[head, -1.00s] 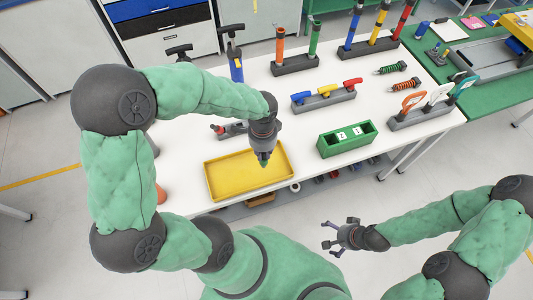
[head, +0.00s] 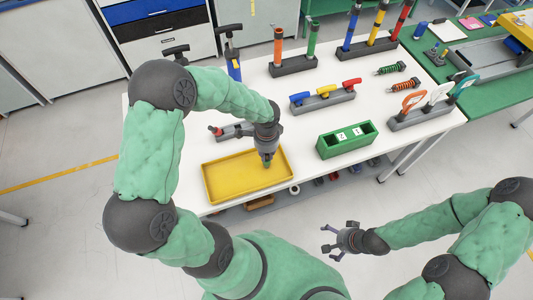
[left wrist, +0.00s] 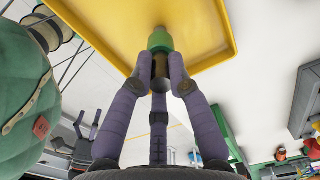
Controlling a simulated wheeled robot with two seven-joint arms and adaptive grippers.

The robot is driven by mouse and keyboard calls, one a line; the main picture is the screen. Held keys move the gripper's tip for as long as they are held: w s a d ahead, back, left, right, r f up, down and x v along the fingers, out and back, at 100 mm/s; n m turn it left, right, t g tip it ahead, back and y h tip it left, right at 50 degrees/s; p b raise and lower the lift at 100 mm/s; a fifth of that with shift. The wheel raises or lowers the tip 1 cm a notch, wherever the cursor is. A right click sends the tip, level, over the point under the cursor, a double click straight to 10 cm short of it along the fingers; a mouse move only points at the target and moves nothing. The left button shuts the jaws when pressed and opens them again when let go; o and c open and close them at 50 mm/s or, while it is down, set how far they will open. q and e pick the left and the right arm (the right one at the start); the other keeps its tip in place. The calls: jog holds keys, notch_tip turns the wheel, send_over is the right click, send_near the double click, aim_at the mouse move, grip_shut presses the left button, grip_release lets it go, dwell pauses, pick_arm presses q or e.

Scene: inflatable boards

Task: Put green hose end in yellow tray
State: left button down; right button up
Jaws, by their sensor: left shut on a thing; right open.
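The yellow tray (head: 222,186) lies on the white table near its front edge; part of it also fills the top of the left wrist view (left wrist: 205,30). My left gripper (head: 267,158) points down at the tray's right part. It is shut on the green hose end (left wrist: 160,42), which shows between the fingertips against the yellow tray floor. Whether the hose end touches the floor, I cannot tell. My right gripper (head: 338,239) is open and empty, in front of the table, away from the tray.
A green box (head: 345,140) with white labels stands right of the tray. Behind are a grey rack (head: 322,103) with coloured handles and a holder (head: 294,66) with upright orange and green tubes. A small grey holder (head: 232,131) sits behind the tray, partly hidden by my left arm.

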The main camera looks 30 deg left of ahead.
pick_arm(q)
jog(key=c, duration=1.6)
grip_release()
jog(key=shift+f, duration=0.2)
jog(key=o, duration=0.4)
jog(key=shift+r, duration=0.1)
jog(key=shift+r, duration=0.2)
notch_tip(320, 180, up, 12)
jog(key=shift+f+p, duration=0.1)
jog(key=shift+p, duration=1.05)
